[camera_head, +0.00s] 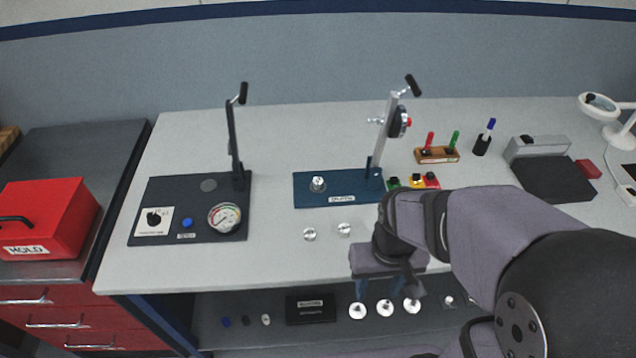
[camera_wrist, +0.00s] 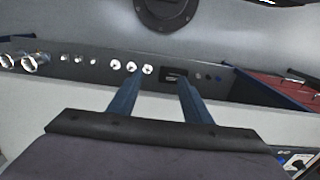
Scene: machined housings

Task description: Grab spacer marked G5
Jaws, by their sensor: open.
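No G5 mark is readable in either view, so I cannot tell which piece is that spacer. Two small silver round pieces, one on the left (camera_head: 309,234) and one on the right (camera_head: 344,229), lie on the bench top. Another silver piece (camera_head: 317,183) sits on the blue press base. Bright round pieces (camera_head: 384,307) stand in a row on the lower shelf; they also show in the wrist view (camera_wrist: 131,66). My gripper (camera_head: 386,291) is open and empty at the bench's front edge, its blue fingers (camera_wrist: 157,82) toward the shelf.
On the shelf are a black labelled box (camera_head: 311,309) and small dark pieces (camera_head: 235,321). The bench holds a dark gauge panel (camera_head: 190,208) and a blue lever press (camera_head: 338,188). A red box (camera_head: 42,218) stands at left. The bench's front left is clear.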

